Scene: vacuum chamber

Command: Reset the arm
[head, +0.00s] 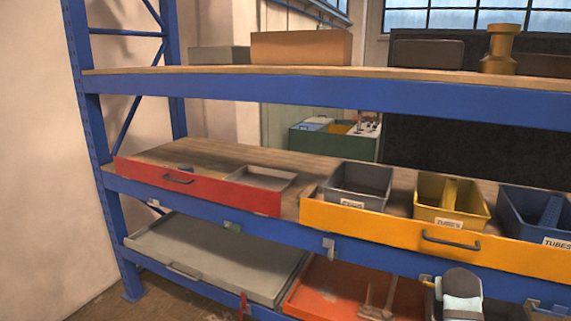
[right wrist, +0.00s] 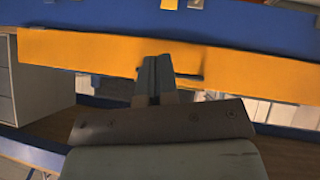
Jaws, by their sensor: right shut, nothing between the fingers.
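My right gripper (right wrist: 154,72) shows in the right wrist view with its two dark fingers together and nothing between them. Its fingertips appear in front of the yellow drawer front (right wrist: 90,55) and overlap the area beside its dark handle. I cannot tell whether they touch it. In the head view, a dark and pale rounded part of my right arm (head: 461,290) stands low at the right, in front of the shelf; its fingers cannot be made out there. My left gripper is in neither view.
A blue shelf rack (head: 330,92) fills the head view. Its middle level holds a red drawer (head: 215,188) and a yellow drawer (head: 380,228) with grey, yellow and blue bins. Below are a grey tray (head: 215,255) and an orange tray (head: 325,285). Floor shows at lower left.

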